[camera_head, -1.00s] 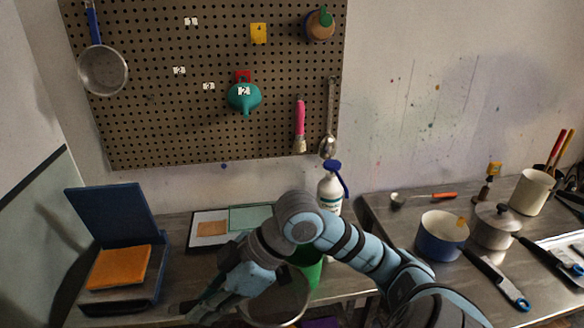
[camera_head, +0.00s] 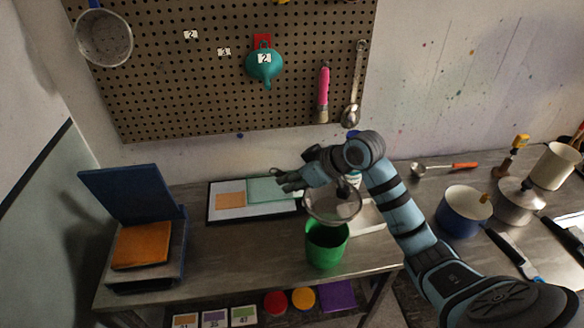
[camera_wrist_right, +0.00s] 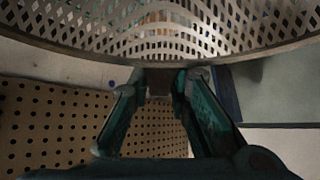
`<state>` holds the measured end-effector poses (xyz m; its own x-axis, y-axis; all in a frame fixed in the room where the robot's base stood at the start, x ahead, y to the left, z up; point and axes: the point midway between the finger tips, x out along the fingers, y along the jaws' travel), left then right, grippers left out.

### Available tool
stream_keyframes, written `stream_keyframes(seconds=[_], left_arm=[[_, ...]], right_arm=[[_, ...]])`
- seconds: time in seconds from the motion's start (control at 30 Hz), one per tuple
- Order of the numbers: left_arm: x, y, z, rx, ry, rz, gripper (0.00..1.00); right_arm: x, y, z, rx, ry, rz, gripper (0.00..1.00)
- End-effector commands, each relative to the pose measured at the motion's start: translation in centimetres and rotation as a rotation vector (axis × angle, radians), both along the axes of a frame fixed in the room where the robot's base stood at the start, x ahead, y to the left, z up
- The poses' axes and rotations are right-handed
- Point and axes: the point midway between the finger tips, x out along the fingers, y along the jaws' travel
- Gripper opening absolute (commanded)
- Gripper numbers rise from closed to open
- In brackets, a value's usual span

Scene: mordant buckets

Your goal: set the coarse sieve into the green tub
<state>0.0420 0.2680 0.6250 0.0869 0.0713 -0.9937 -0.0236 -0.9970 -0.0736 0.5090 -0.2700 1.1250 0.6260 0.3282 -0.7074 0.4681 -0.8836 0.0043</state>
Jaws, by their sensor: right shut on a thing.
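My right gripper (camera_head: 292,181) is shut on the handle of a grey metal sieve (camera_head: 332,204) and holds it in the air. The handle is mostly hidden by the gripper in the head view. The right wrist view shows the sieve's bowl (camera_wrist_right: 170,35) with large diamond-shaped holes, and the gripper (camera_wrist_right: 160,88) shut below its rim. The green tub (camera_head: 327,246) stands upright on the table near its front edge. The sieve is over the tub's back part in the picture; its height above the rim is hard to tell. My left gripper is out of view.
Another sieve (camera_head: 103,38) hangs on the pegboard (camera_head: 200,90). A mostly hidden bottle (camera_head: 353,178) stands behind the held sieve. A blue box with an orange block (camera_head: 141,246) is at left. A blue pot (camera_head: 462,212) is at right.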

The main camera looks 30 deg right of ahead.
Motion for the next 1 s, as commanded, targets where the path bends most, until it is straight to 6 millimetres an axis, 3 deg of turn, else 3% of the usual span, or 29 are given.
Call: stream_keyframes(seconds=[0.07,0.33,0.7,1.0], left_arm=[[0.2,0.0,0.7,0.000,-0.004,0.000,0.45],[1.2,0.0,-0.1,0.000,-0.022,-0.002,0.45],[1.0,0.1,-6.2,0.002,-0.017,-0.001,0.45],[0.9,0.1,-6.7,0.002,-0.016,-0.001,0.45]], right_arm=[[0.7,-0.5,-0.4,0.000,0.001,-0.026,0.00],[1.0,-0.5,-2.8,0.001,0.000,-0.029,0.00],[1.0,-0.4,-7.8,0.000,-0.003,-0.027,0.00],[1.0,-0.4,-9.8,0.001,-0.001,-0.027,0.00]])
